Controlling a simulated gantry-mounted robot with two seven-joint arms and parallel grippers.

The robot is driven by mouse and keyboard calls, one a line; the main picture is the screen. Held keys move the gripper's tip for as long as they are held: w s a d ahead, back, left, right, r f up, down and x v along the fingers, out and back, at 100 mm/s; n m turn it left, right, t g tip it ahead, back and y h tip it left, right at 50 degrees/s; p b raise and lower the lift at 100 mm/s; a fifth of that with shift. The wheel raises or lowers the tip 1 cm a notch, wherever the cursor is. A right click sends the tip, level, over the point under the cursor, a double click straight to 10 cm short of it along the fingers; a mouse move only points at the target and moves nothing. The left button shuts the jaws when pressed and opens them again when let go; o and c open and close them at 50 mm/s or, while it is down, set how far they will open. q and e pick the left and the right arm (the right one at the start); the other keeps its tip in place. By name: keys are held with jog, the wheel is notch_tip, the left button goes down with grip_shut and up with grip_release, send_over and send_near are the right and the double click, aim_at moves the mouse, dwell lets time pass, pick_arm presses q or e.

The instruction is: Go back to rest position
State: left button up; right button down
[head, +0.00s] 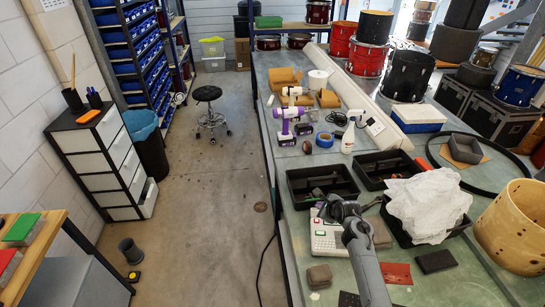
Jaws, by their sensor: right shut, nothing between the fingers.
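My right arm comes in from the bottom of the head view and reaches up over the near part of the bench. Its dark right gripper (336,209) is shut and empty. It hovers over or near a white device with a keypad (327,241), partly covering it; the exact height gap is hard to tell. My left gripper is not in view.
Black trays (296,196) lie just beyond the gripper, and one at right holds crumpled white cloth (428,203). A wooden drum shell (512,228) stands at right. Purple and white drills (287,124) stand farther back. The floor (215,215) left of the bench is mostly clear.

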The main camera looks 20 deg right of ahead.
jog(key=s+n, duration=0.2)
jog(key=s+f+n+g, duration=0.1)
jog(key=s+n, duration=0.1)
jog(key=s, duration=0.1)
jog(key=s+a+f+n, duration=0.1)
jog(key=s+n, duration=0.1)
jog(key=shift+s+h, duration=0.15)
jog(key=shift+h, duration=0.25)
jog(key=s+a+r+n+g+y, duration=0.1)
jog(key=s+a+r+n+g, duration=0.1)
jog(key=s+a+n, duration=0.75)
jog(key=s+a+r+n+g, duration=0.1)
jog(key=s+a+n, duration=0.4)
jog(key=s, duration=0.8)
jog(key=s+a+r+n+g+y, duration=0.15)
jog(key=s+a+n, duration=0.35)
jog(key=s+n, duration=0.5)
notch_tip(320, 180, up, 17)
jog(key=s+p, duration=0.1)
jog(key=p, duration=1.4)
jog(key=shift+a+f+m+h+p, duration=0.15)
jog(key=shift+a+m+h+p, duration=0.2)
jog(key=shift+a+h+p, duration=0.1)
jog(key=shift+s, duration=0.1)
